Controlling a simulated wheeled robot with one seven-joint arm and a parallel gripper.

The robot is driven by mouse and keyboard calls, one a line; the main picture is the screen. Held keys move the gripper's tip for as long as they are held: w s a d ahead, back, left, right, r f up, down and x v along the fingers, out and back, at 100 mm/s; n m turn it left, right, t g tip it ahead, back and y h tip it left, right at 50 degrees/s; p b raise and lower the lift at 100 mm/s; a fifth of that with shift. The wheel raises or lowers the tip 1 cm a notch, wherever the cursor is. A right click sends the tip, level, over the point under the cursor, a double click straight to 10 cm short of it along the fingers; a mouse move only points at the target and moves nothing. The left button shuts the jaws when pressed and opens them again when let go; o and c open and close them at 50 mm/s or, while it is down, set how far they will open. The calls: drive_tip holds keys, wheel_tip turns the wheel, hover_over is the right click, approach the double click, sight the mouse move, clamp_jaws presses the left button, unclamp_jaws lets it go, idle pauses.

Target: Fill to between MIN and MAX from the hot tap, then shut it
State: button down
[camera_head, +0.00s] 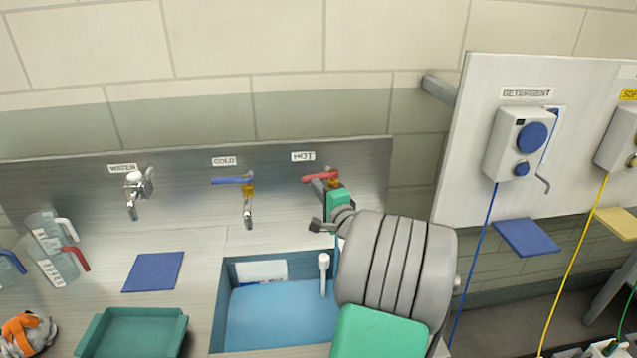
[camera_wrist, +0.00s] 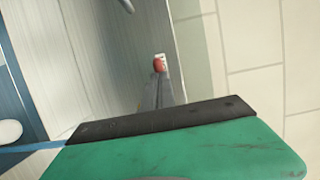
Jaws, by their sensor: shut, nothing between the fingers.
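The hot tap's red lever (camera_head: 320,177) is on the steel wall panel under the HOT sign (camera_head: 303,157). It lies roughly crosswise, its free end to the left. My gripper (camera_head: 318,187) is shut and empty, its tips close to the lever; I cannot tell whether they touch. In the wrist view the narrow fingers (camera_wrist: 165,95) point at the lever's red end (camera_wrist: 159,63). My arm hides the hot spout and any stream. Below, the blue sink (camera_head: 216,305) holds an upright white piece (camera_head: 323,262) and a pale plate (camera_head: 262,271). No MIN or MAX marks are readable.
The cold tap (camera_head: 247,198) and the water tap (camera_head: 135,190) are to the left. Clear jugs (camera_head: 50,235), a blue mat (camera_head: 153,271) and a green tray (camera_head: 130,312) are on the left counter. A detergent dispenser (camera_head: 515,150) hangs at right.

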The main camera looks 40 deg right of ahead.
drive_tip(key=shift+w, duration=0.15)
drive_tip(key=shift+w+a+b, duration=0.15)
drive_tip(key=shift+w+b, duration=0.45)
drive_tip(key=shift+w, duration=0.65)
